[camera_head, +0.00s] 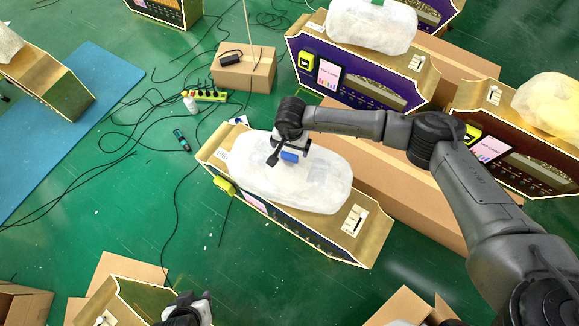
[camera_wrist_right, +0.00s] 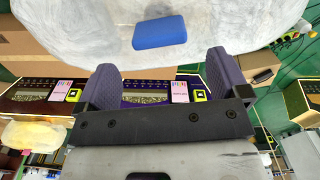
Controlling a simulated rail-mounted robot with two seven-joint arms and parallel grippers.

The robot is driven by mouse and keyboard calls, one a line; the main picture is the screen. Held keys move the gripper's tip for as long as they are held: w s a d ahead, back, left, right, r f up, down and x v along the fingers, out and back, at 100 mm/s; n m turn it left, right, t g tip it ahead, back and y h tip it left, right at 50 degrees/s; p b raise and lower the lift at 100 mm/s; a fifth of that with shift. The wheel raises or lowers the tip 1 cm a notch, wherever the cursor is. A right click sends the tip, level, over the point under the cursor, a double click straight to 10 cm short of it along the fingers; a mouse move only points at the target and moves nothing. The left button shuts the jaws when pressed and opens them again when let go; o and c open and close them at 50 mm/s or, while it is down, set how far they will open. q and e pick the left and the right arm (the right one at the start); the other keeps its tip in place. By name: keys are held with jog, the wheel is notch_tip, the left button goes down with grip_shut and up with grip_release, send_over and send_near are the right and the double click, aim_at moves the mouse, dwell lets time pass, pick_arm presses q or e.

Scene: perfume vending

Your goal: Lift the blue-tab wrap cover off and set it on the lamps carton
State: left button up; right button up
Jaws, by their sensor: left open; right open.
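A white translucent wrap cover (camera_head: 315,185) lies on the top of the nearest machine (camera_head: 222,157). Its blue tab (camera_head: 290,156) stands out near the upper middle of the cover. My right gripper (camera_head: 283,157) is open and empty over the cover, close to the tab. In the right wrist view, the blue tab (camera_wrist_right: 160,32) lies beyond the two spread fingertips (camera_wrist_right: 160,72), roughly centred between them and not gripped. My left gripper (camera_head: 190,308) is only partly in view at the bottom edge, open. No carton shows a readable lamps label.
A small carton (camera_head: 243,76) with a black adapter on it stands behind, with cables around it. A long carton (camera_head: 400,195) lies right of the machine. A purple machine (camera_head: 345,87) with a green-tab cover (camera_head: 365,28) stands behind.

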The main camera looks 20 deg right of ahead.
aim_at(289, 154)
jog(key=shift+s+a+f+b, duration=0.1)
jog(key=shift+f+b, duration=0.05)
jog(key=shift+f, duration=0.65)
jog(key=shift+s+a+f+b, duration=0.15)
jog(key=shift+f, duration=0.65)
jog(key=shift+s+a+f+b, duration=0.1)
jog(key=shift+f+b, duration=0.05)
jog(key=shift+f, duration=1.15)
jog(key=shift+r, duration=0.1)
jog(key=c, duration=1.3)
